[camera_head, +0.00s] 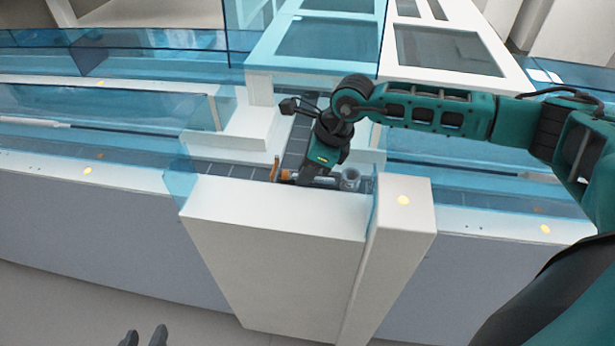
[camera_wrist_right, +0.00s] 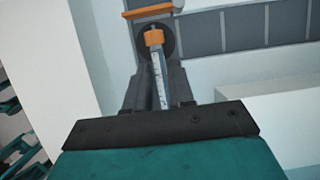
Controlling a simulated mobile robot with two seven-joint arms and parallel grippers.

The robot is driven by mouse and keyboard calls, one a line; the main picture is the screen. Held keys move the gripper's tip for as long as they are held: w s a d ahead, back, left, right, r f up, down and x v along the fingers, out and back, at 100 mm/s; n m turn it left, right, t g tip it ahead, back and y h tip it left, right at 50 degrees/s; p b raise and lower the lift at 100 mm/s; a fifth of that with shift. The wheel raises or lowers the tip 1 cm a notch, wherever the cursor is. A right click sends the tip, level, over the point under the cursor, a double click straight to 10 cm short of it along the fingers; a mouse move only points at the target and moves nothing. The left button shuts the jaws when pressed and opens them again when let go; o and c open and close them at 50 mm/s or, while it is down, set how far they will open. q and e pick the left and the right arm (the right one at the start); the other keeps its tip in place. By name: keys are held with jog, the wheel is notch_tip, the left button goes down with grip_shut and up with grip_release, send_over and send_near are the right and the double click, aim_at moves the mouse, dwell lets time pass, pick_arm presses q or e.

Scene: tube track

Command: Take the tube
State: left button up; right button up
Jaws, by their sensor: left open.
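The tube (camera_wrist_right: 158,82) is clear with marks along its side and has an orange cap (camera_wrist_right: 154,37). It shows in the right wrist view, running lengthwise between the fingers of my right gripper (camera_wrist_right: 158,75). In the head view my right gripper (camera_head: 315,175) reaches down into the track behind the white front wall, and the tube is mostly hidden there. My left gripper (camera_head: 144,338) shows only as two dark fingertips, apart and empty, at the bottom left edge.
A grey segmented track (camera_head: 235,170) runs between white walls and blue clear panels. An orange bar (camera_wrist_right: 150,11) crosses the track near the cap. The white front wall (camera_head: 275,230) stands close in front.

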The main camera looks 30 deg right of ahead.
jog(key=shift+f, duration=0.1)
grip_shut()
jog(key=shift+r, duration=0.2)
notch_tip(320, 180, up, 20)
jog(key=p, duration=0.2)
jog(key=shift+p, duration=0.4)
jog(key=shift+f, duration=0.1)
